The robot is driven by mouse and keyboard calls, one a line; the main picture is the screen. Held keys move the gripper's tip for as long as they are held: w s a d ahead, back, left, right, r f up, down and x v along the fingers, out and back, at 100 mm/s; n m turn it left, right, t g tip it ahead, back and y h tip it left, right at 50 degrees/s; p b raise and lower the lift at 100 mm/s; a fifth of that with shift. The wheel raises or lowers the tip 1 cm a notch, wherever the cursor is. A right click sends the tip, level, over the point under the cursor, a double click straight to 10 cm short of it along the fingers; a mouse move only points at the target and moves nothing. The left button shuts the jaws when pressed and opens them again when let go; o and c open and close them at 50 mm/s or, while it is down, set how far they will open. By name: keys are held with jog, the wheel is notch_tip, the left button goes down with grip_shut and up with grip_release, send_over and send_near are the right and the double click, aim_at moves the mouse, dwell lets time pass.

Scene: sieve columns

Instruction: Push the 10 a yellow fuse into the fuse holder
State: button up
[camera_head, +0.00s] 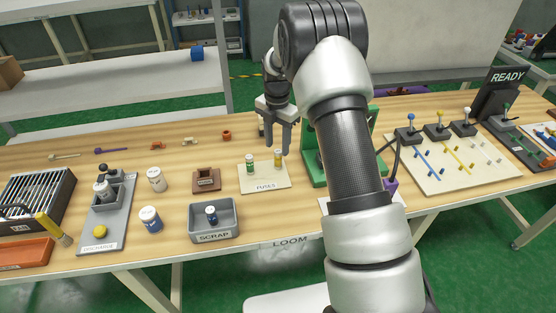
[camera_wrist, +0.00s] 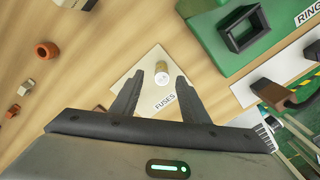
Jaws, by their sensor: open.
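A yellow fuse (camera_head: 278,159) stands upright on the cream board marked FUSES (camera_head: 262,184), to the right of a green fuse (camera_head: 249,162). In the wrist view a yellowish fuse with a pale top (camera_wrist: 162,70) shows between and beyond my fingertips. My gripper (camera_head: 278,150) points down over the board, close to the yellow fuse, with its fingers apart and empty; it also shows in the wrist view (camera_wrist: 157,80). I cannot tell for certain which thing is the fuse holder. The green fuse is not clearly visible in the wrist view.
A green fixture (camera_head: 314,170) stands right of the board, partly hidden by my arm. A brown block (camera_head: 206,180) and a grey SCRAP bin (camera_head: 214,219) stand to the left. White jars stand farther left. A board with coloured plugs (camera_head: 465,178) lies on the right.

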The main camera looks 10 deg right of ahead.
aim_at(278, 151)
jog(key=f, duration=0.3)
jog(key=shift+s+f, duration=0.25)
jog(key=shift+f, duration=0.05)
grip_shut()
jog(key=shift+r, duration=0.1)
